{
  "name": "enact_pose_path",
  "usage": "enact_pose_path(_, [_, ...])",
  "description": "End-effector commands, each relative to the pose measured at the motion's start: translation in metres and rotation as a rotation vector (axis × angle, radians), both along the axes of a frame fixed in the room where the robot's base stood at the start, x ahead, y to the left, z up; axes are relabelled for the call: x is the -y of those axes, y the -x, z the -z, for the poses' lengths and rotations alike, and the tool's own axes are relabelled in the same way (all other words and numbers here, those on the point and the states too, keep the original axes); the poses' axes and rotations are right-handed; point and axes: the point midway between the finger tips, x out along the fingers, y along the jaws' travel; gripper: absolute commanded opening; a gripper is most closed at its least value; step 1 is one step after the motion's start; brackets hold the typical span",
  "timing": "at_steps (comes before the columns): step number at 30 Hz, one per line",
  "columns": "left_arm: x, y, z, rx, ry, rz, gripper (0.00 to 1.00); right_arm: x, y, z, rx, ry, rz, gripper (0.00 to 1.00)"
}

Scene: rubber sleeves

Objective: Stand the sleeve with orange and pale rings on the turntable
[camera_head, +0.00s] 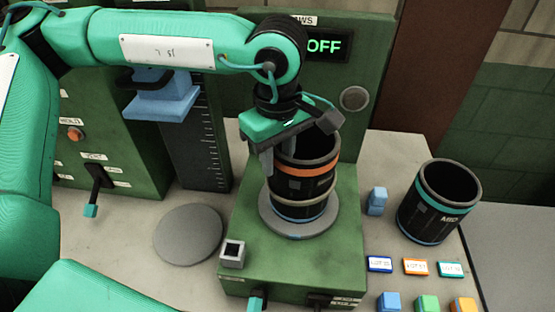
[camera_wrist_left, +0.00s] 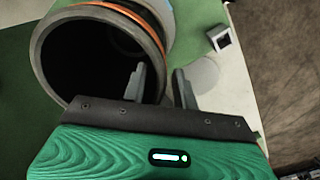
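The dark sleeve with an orange and a pale ring (camera_head: 301,187) stands upright on the grey turntable disc (camera_head: 330,221), on top of a green base. My left gripper (camera_head: 275,158) is at the sleeve's left rim. In the left wrist view, the sleeve's open mouth (camera_wrist_left: 85,62) is at the left. There one finger of the left gripper (camera_wrist_left: 159,85) is inside the mouth and the other outside, with the wall between them. Whether both fingers press on the wall is unclear. My right gripper is not in view.
A second dark sleeve with a teal ring (camera_head: 437,205) stands to the right. A loose grey disc (camera_head: 189,235) lies left of the base. A small square grey socket (camera_head: 232,254) sits at the base's front left corner. Labels and coloured blocks (camera_head: 427,303) lie at front right. A panel reads OFF (camera_head: 324,45).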

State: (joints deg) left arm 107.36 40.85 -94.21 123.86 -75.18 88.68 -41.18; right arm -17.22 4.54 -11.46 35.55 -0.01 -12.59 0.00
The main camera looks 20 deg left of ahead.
Motion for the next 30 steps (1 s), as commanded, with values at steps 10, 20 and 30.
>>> enact_pose_path(10, [0.0,0.0,-0.072,0.003,0.002,0.0,0.29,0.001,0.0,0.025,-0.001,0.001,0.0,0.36])
enact_pose_path(20, [0.0,0.0,-0.107,0.0,0.0,0.001,0.29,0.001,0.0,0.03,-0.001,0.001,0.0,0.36])
enact_pose_path(30, [0.0,0.0,-0.107,-0.001,-0.001,0.0,0.29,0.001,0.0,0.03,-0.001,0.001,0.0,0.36])
